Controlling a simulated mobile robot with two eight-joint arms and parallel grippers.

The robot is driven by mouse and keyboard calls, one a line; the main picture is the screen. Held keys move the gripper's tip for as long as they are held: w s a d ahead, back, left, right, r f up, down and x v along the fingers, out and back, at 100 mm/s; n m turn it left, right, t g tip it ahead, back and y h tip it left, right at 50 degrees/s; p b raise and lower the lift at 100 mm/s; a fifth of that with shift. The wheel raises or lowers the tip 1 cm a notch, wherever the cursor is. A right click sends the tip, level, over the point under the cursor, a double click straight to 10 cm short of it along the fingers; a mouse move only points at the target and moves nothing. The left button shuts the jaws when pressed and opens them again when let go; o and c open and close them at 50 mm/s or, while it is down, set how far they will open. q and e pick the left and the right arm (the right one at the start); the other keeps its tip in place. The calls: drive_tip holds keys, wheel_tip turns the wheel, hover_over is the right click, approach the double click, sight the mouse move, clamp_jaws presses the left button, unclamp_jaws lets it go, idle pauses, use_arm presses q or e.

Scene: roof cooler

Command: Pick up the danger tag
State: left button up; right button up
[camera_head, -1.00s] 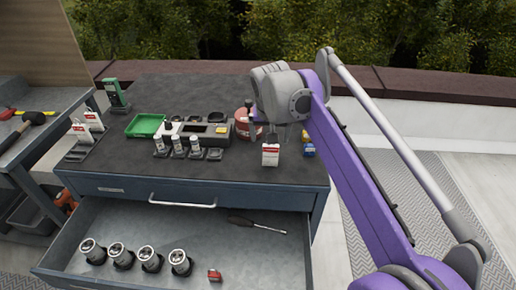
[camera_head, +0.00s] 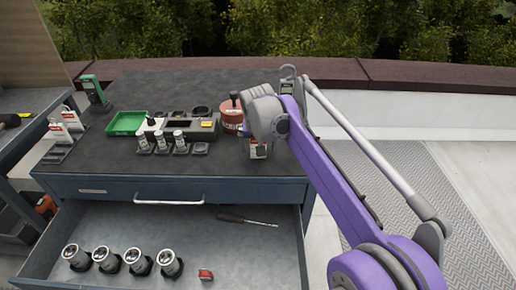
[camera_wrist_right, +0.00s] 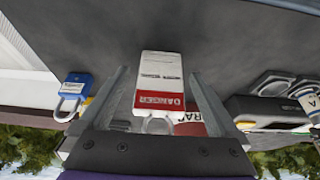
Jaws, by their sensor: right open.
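The danger tag is a white card with a red DANGER band and a grey loop at one end. In the right wrist view the danger tag (camera_wrist_right: 160,80) lies between my two fingers. My right gripper (camera_wrist_right: 160,92) is open around it, with a gap visible on each side of the card. In the head view the danger tag (camera_head: 259,152) shows at the right end of the dark bench top, partly covered by my right gripper (camera_head: 256,138). My left gripper is not in view.
A blue padlock (camera_wrist_right: 72,92) is beside the left finger in the wrist view. A red round container (camera_head: 231,117) is close left of my gripper. A green tray (camera_head: 126,123) and chargers sit farther left. The open drawer (camera_head: 235,250) juts out below.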

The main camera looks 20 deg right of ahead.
drive_tip(key=shift+r, duration=0.1)
drive_tip(key=c, duration=1.4)
